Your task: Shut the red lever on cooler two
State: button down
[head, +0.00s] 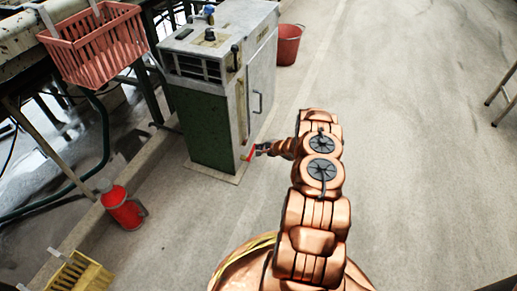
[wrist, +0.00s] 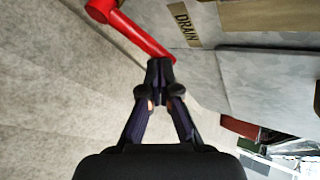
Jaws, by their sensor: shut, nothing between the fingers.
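The red lever (wrist: 140,35) juts out at the top of the wrist view, beside a label reading DRAIN (wrist: 185,24). It also shows small in the head view (head: 249,153), low on the near side of the grey and green cooler (head: 207,125). My gripper (wrist: 158,68) is shut and empty. Its fingertips are at the lever's lower end in the wrist view; I cannot tell whether they touch it. In the head view my gripper (head: 263,148) is just right of the lever. No number is readable on the cooler.
A red bucket (head: 288,45) stands behind the cooler. A red crate (head: 95,45) hangs at upper left. A red canister (head: 122,208) and a yellow crate (head: 80,273) are at lower left.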

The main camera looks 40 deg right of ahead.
jog(key=shift+d+f, duration=0.1)
jog(key=shift+f, duration=0.2)
jog(key=shift+s+a+f, duration=0.2)
jog(key=shift+s+a, duration=0.15)
jog(key=shift+a, duration=0.3)
dwell(0.3)
